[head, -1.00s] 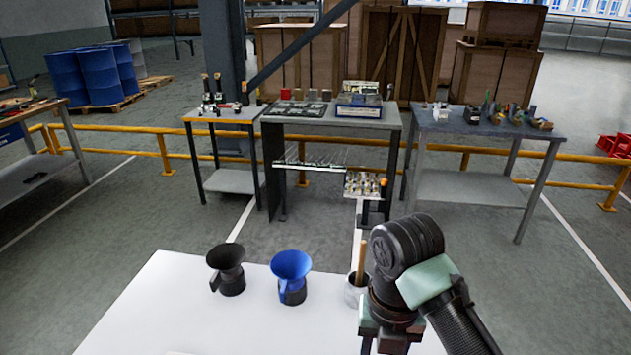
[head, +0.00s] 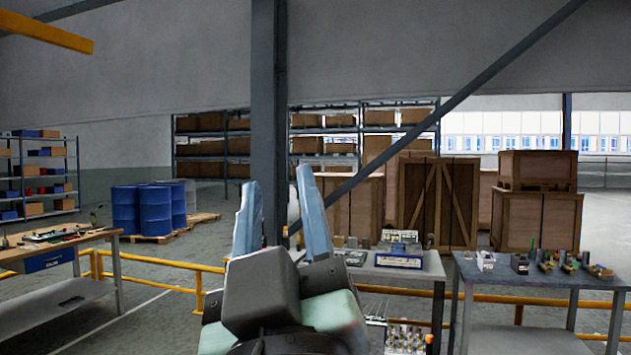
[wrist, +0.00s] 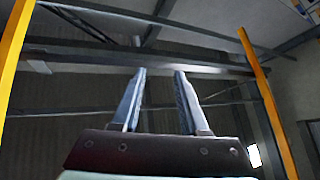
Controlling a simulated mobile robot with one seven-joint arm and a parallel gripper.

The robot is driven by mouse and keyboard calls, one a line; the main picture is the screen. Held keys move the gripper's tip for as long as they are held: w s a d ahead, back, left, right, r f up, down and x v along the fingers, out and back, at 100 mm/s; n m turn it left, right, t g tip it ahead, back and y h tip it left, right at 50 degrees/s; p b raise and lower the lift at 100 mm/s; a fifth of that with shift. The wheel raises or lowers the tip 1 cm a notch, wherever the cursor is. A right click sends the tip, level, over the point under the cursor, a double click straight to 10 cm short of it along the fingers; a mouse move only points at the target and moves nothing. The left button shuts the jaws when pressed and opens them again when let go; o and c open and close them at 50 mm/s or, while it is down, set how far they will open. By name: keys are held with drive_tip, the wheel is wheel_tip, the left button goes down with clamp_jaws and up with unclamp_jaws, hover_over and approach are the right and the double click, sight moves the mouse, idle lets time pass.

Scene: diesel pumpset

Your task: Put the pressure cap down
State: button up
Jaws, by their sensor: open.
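My gripper (head: 279,205) is raised in the middle of the head view, its two blue-grey fingers pointing up and spread apart. In the wrist view my gripper (wrist: 158,98) is also open, with nothing between the fingers. I cannot make out a pressure cap in either view.
A wooden bench (head: 60,243) with tools stands at the left. A grey table (head: 410,266) with boxes and another table (head: 540,275) with small parts stand right of my gripper. Yellow railings (head: 165,285), blue drums (head: 150,208) and wooden crates (head: 440,200) lie beyond.

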drive_tip(key=s+d+r+m+t+h, duration=0.2)
drive_tip(key=s+r+m+t+h, duration=0.1)
drive_tip(key=s+m, duration=0.3)
drive_tip(key=shift+d+r, duration=0.4)
drive_tip(key=shift+r, duration=0.05)
drive_tip(key=shift+s+d, duration=0.1)
